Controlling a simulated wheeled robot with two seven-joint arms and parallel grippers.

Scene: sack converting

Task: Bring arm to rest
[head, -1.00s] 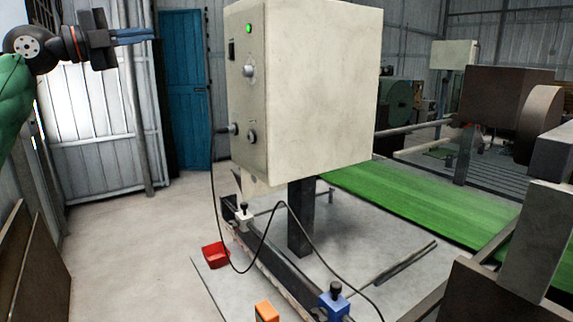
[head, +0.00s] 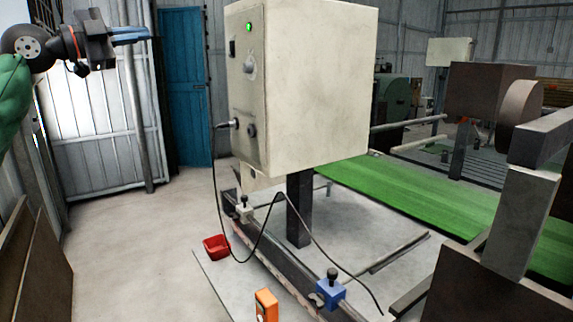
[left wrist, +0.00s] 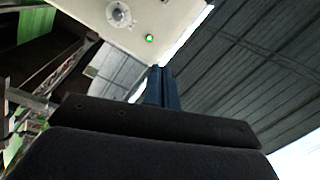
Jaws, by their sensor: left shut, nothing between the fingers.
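My left gripper (head: 131,36) is raised at the upper left of the head view, with my arm coming in from the left edge. Its blue fingers lie together, pointing right, with nothing between them. It is well left of the beige control box and apart from it as seen here. In the left wrist view the closed blue fingers (left wrist: 162,88) point up toward the box, which shows at the top with its green light. My right gripper is not in view.
The beige control box (head: 310,90) stands on a dark post. A black cable hangs from it. A red bin (head: 216,247), an orange block (head: 266,305) and a blue clamp (head: 330,291) are low down. A green conveyor (head: 420,205) lies right.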

